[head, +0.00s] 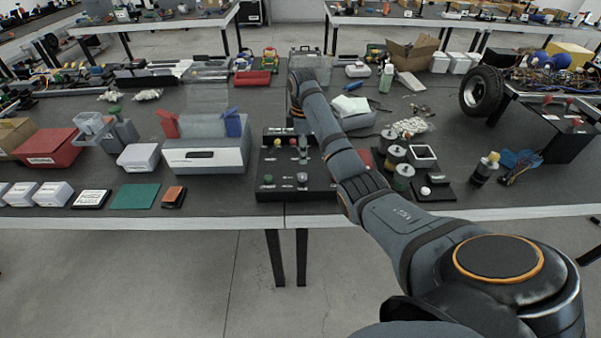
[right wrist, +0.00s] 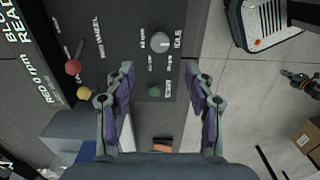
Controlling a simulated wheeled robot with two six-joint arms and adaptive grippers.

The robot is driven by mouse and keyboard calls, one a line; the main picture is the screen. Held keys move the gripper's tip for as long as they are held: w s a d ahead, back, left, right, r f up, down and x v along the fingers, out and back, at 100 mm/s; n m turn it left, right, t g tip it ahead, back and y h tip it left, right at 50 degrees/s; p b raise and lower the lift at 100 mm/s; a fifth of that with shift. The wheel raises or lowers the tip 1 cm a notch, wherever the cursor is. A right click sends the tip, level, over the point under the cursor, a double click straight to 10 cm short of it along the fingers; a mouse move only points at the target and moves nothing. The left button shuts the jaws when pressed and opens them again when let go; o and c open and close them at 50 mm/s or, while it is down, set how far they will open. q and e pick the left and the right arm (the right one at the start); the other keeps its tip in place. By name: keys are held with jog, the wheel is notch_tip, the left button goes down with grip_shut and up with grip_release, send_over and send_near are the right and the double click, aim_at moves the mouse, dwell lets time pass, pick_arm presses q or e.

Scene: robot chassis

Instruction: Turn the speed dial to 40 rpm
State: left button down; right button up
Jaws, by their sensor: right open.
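The speed dial, a round grey knob (right wrist: 160,43), stands on a black control panel (right wrist: 112,18) in the right wrist view. Small labels surround it; IDLE is legible beside it, but its pointer setting is not. My right gripper (right wrist: 159,72) is open and empty above the panel, its fingertips apart and just short of the knob in the picture. A green button (right wrist: 154,91) shows between the fingers. In the head view the knob (head: 302,178) is at the near part of the panel (head: 283,192); my right arm reaches over the table there. My left gripper is not in view.
Red-tipped (right wrist: 73,67) and yellow-tipped (right wrist: 83,93) levers stand on the panel's far part. A white-and-grey box (head: 207,157) is left of the panel. Dark cylinders and a framed white device (head: 424,154) are to its right. The table edge and floor are just in front.

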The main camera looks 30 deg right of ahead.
aim_at(302, 175)
notch_tip(302, 175, down, 10)
jog(key=shift+f+p, duration=0.1)
jog(key=shift+p, duration=0.5)
grip_shut()
